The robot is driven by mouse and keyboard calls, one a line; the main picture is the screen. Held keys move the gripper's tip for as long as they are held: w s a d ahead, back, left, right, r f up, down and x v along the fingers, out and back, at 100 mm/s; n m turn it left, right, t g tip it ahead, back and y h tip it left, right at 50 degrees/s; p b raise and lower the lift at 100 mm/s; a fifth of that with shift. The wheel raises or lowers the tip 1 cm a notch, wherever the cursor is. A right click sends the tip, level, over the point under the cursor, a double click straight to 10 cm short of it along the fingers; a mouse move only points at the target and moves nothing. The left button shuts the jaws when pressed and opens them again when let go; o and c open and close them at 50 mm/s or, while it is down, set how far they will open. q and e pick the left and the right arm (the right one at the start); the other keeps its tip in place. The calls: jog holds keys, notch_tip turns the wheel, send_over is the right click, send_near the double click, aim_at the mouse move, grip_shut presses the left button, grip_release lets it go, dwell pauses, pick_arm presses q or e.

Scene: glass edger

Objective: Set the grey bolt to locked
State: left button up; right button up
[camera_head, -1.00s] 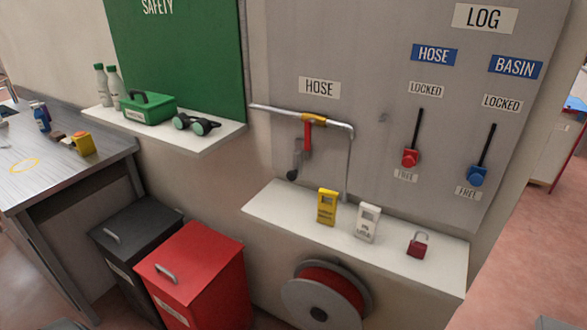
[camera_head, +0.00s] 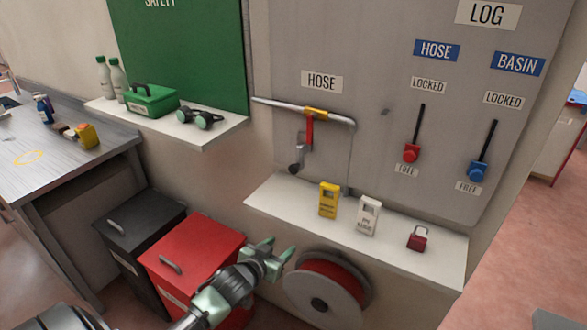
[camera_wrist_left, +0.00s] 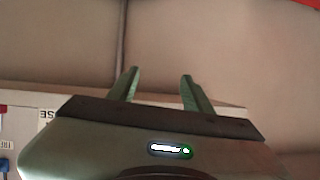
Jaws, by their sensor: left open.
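No clearly grey bolt shows. On the grey panel (camera_head: 385,150), a red slider (camera_head: 411,153) under the HOSE sign and a blue slider (camera_head: 478,172) under the BASIN sign sit at the lower ends of black slots, near FREE labels, with LOCKED labels above. Left of them, a pipe carries a yellow valve with a red handle (camera_head: 309,130); a grey, dark-tipped piece (camera_head: 299,160) hangs below it. My left gripper (camera_head: 287,251) is open and empty, below the shelf and left of the hose reel. Its fingers also show apart in the left wrist view (camera_wrist_left: 160,85). My right gripper is not in view.
A white shelf (camera_head: 400,250) below the panel holds a yellow tag (camera_head: 328,200), a white tag (camera_head: 367,215) and a red padlock (camera_head: 418,238). The hose reel (camera_head: 322,285) is underneath. Red (camera_head: 195,245) and black (camera_head: 140,225) bins stand left.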

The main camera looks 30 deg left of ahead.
pick_arm(q)
jog(key=shift+t, duration=0.5)
jog(key=r, duration=0.2)
jog(key=w+r, duration=0.1)
jog(key=r, duration=0.2)
jog(key=shift+d+r, duration=0.15)
jog(key=shift+r, duration=0.15)
jog(key=t, duration=0.4)
send_near(292, 171)
jog(key=w, duration=0.3)
jog(key=shift+h, duration=0.3)
jog(key=w, duration=0.2)
jog(key=w+p, duration=0.1)
jog(key=w, duration=0.2)
jog(key=w+p, duration=0.1)
jog(key=w, duration=0.1)
jog(key=shift+w+a+r, duration=0.2)
jog(key=shift+w+a, duration=0.15)
jog(key=shift+a, duration=0.05)
grip_shut()
